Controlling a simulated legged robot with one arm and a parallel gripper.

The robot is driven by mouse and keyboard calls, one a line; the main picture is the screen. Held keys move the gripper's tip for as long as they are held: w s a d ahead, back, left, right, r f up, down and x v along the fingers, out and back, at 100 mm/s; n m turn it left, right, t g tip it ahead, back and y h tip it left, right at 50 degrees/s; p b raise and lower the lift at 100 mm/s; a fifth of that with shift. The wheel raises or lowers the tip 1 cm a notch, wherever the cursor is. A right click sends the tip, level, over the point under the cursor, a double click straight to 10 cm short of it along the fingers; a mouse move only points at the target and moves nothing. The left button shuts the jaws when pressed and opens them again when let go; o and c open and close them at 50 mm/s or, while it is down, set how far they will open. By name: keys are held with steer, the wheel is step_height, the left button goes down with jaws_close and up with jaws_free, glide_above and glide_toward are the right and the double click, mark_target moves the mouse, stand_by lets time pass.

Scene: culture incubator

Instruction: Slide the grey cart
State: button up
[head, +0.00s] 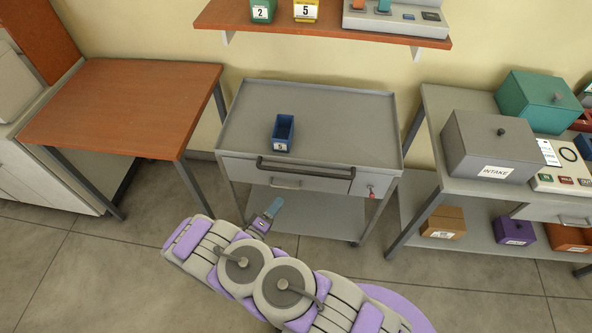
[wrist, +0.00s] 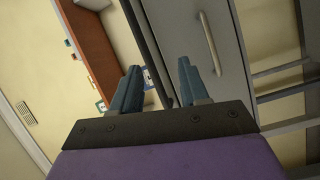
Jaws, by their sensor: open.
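The grey cart (head: 330,112) stands against the wall in the middle of the head view, with a dark push handle (head: 305,172) along its front and a lower shelf. A blue bin (head: 283,133) sits on its top. My gripper (head: 273,207) is in front of the cart, below the left part of the handle in the picture. In the wrist view my gripper (wrist: 161,80) is open with its two blue fingers apart. The dark handle (wrist: 148,45) runs between them in the picture; contact cannot be told. The silver drawer pull (wrist: 201,40) shows to the right.
A brown-topped table (head: 125,105) stands left of the cart, with a gap between. A grey bench (head: 440,100) stands close on the right with the intake box (head: 490,148) and several bins. A wall shelf (head: 325,22) hangs above. The floor in front is clear.

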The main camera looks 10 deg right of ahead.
mark_target(305, 174)
steer(key=shift+n+t+h, duration=0.6)
steer(key=shift+n+t, duration=0.2)
steer(key=shift+n, duration=0.1)
steer(key=x, duration=0.5)
steer(key=s+d+b+x, duration=0.1)
steer(key=x, duration=0.4)
steer(key=d+b+x, duration=0.1)
steer(key=x, duration=0.4)
steer(key=shift+s+d+r, duration=0.15)
steer(key=shift+d+r, duration=0.05)
steer(key=shift+r, duration=0.25)
jaws_close()
